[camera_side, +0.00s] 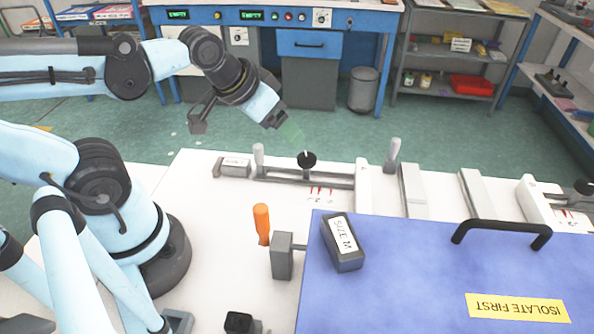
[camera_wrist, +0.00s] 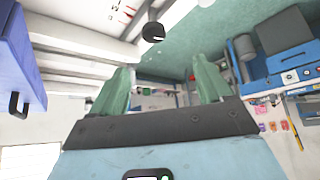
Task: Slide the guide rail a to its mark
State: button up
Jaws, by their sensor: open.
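A pale rail assembly (camera_side: 305,176) lies along the far edge of the white table, with a round black knob (camera_side: 306,159) on it. Red marks (camera_side: 318,190) are printed on the table just in front of it. I cannot read a letter on it. A similar black-knobbed unit (camera_side: 584,188) is at the far right. My gripper (camera_side: 288,131) hangs in the air above and behind the left knob, apart from it. In the wrist view my gripper (camera_wrist: 161,80) shows two green fingers spread apart with nothing between them. The black knob (camera_wrist: 153,32) shows beyond them.
Pale upright handles (camera_side: 259,155) and (camera_side: 393,152) flank the knob. A blue cover (camera_side: 420,285) with a black handle (camera_side: 503,230) fills the front right. A grey SIZE M block (camera_side: 343,243) sits on its left edge, near an orange lever (camera_side: 262,222). White table left of these is mostly clear.

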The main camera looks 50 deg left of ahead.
aim_at(257, 145)
jog(key=shift+a+r+n+g, duration=0.15)
jog(key=shift+a+n+g, duration=0.25)
jog(key=shift+a+n, duration=0.1)
jog(key=shift+c, duration=1.1)
jog(key=a+n+g, duration=0.2)
jog(key=n+g, duration=0.1)
jog(key=a+r+n+g, duration=0.1)
jog(key=a, duration=0.1)
jog(key=shift+s+a+n+g, duration=0.1)
jog(key=shift+s+n+g, duration=0.15)
jog(key=shift+n+g, duration=0.05)
jog(key=shift+c, duration=1.3)
jog(key=shift+n+g, duration=0.7)
jog(key=shift+s+a+f, duration=0.1)
jog(key=shift+a+f, duration=0.1)
jog(key=shift+f, duration=1.75)
jog(key=shift+s+a+f, duration=0.1)
jog(key=shift+a+f, duration=0.1)
jog(key=shift+f, duration=1.75)
jog(key=shift+s+a+f, duration=0.1)
jog(key=shift+a+f, duration=0.1)
jog(key=shift+f, duration=1.75)
grip_shut()
